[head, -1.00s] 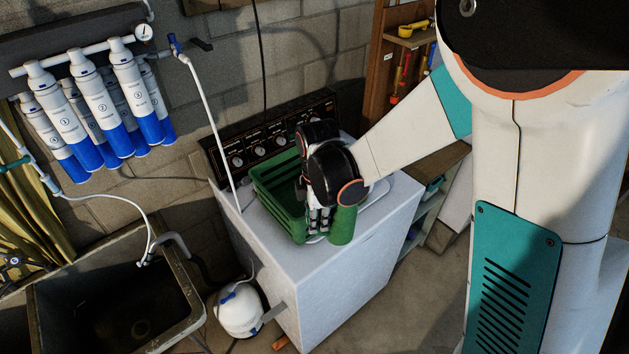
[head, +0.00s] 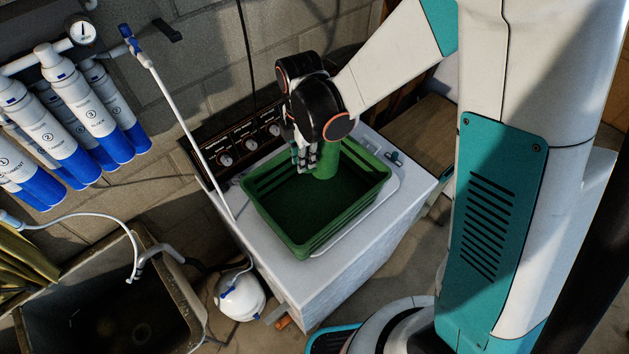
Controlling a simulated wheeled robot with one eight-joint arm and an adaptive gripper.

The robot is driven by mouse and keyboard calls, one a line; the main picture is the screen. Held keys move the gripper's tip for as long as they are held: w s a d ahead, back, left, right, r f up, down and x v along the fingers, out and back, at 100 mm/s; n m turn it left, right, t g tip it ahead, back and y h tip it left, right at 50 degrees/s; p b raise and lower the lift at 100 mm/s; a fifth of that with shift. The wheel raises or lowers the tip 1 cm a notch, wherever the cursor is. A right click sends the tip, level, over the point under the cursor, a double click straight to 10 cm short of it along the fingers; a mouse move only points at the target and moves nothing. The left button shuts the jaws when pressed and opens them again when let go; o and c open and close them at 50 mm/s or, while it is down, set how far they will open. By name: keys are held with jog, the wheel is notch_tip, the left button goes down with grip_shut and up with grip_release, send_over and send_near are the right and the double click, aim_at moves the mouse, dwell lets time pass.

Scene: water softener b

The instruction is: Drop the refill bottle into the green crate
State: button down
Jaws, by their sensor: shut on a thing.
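The green crate (head: 292,243) stands on top of the white washer. It is open at the top, and the part of its floor that I can see looks bare. My gripper (head: 308,168) is over the crate's back rim, pointing down, and is shut on a green cylinder, the refill bottle (head: 326,162). The bottle is roughly upright, with its lower end seen against the crate's opening. My gripper hides its upper part. I cannot tell whether its lower end is above the rim or below it.
The washer's (head: 345,262) control panel (head: 236,145) rises behind the crate. Filter cartridges (head: 85,110) hang on the wall. A sink (head: 110,300) and a white tank (head: 240,300) are at lower left.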

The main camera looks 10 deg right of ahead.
jog(key=shift+w+f, duration=0.25)
jog(key=shift+w, duration=0.1)
jog(key=shift+f+b, duration=0.3)
jog(key=shift+f, duration=0.05)
jog(key=shift+s+f+b, duration=0.1)
jog(key=shift+f+b, duration=1.35)
jog(key=shift+f, duration=1)
jog(key=c, duration=1.5)
grip_release()
jog(key=shift+o, duration=0.2)
jog(key=shift+r, duration=0.15)
